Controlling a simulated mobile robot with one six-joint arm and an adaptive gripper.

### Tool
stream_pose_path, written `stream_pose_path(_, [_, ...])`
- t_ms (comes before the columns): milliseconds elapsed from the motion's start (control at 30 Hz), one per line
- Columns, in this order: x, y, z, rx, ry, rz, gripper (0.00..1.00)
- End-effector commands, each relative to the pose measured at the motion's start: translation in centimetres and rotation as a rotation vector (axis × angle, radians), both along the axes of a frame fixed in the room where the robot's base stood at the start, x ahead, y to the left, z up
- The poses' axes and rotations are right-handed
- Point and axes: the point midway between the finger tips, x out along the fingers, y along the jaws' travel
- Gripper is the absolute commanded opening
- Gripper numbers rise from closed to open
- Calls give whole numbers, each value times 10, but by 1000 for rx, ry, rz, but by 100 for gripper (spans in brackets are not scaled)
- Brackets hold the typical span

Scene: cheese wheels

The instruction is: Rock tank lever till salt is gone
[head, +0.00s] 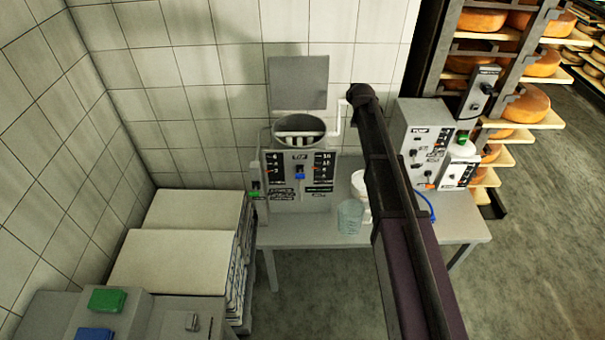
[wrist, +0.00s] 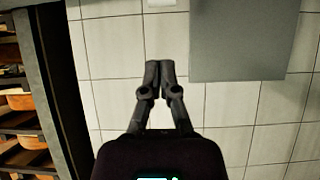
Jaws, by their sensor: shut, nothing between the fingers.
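A grey tank (head: 308,196) with a round open top (head: 299,125) stands on a table in the head view. Its front panel has dark scales with red marks and a small blue lever (head: 299,173) between them. A flat grey panel (head: 299,82) stands upright against the wall behind the tank; a grey panel also fills the upper right of the wrist view (wrist: 238,40). My gripper (wrist: 160,66) is shut and empty in the wrist view, in front of the tiled wall and left of that panel. The tank's inside is too small to tell for salt.
A clear beaker (head: 350,216) and a white container stand right of the tank, partly behind my arm. Grey control boxes (head: 425,130) stand further right on the table (head: 460,229). Cheese shelves (head: 508,110) are at the right. White stacks (head: 172,262) fill the left.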

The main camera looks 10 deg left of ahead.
Motion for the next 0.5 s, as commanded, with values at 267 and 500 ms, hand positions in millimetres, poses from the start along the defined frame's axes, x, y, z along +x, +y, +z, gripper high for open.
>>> stream_pose_path(267, [-11,-9,-11,-6,25,-6,0])
stream_pose_path(500, [-69,-53,-61,-36,162,-40,0])
